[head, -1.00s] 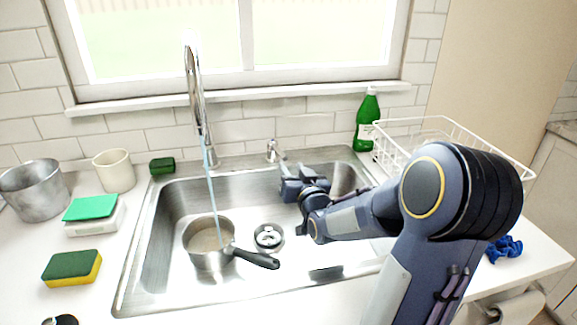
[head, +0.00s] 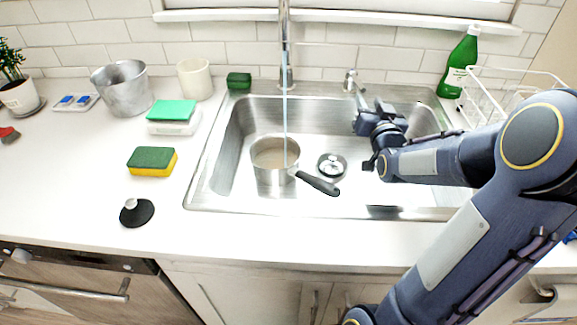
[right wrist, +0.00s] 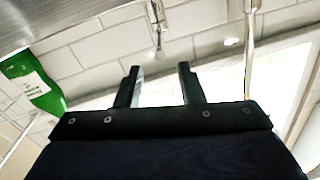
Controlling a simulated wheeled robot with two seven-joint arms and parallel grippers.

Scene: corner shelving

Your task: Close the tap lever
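The chrome tap lever (head: 350,80) stands on the sink's back rim, to the right of the tall chrome faucet (head: 285,55). Water runs from the faucet into a saucepan (head: 274,173) in the sink. My right gripper (head: 360,112) is over the back right of the sink, close to the lever and in front of it. In the right wrist view its two fingers (right wrist: 158,78) are apart with nothing held between them. The lever (right wrist: 156,25) shows beyond the fingertips, and the faucet (right wrist: 250,50) is to its right. Contact with the lever is not visible. My left gripper is out of view.
A green bottle (head: 461,65) and a white wire rack (head: 500,92) stand right of the sink. A drain strainer (head: 331,166) lies beside the saucepan. A sponge (head: 152,161), a metal pot (head: 123,88) and a cream cup (head: 195,79) are on the left counter.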

